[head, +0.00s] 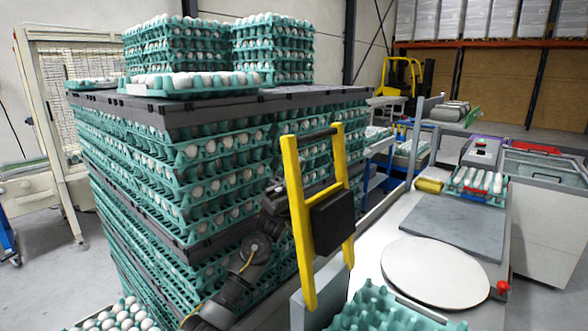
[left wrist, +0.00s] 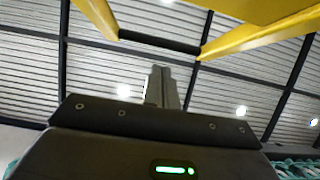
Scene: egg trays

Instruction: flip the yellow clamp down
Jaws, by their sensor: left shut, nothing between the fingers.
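The yellow clamp (head: 291,190) stands raised and nearly upright in the head view, with a dark crossbar at its top and a black block between its two side bars. My left gripper (head: 279,190) is at the left of the clamp, beside its left bar and below the crossbar. In the left wrist view the shut, empty fingers (left wrist: 162,72) point toward the clamp's black crossbar (left wrist: 159,42), with the yellow bars (left wrist: 95,15) on either side. I cannot tell whether the fingers touch the clamp. My right gripper is not in view.
A tall stack of teal egg trays (head: 215,160) stands close on the left. A teal empty tray (head: 385,310) lies at the clamp's foot. To the right, a bench carries a round white plate (head: 435,272), a grey slab (head: 452,226) and a red button (head: 502,287).

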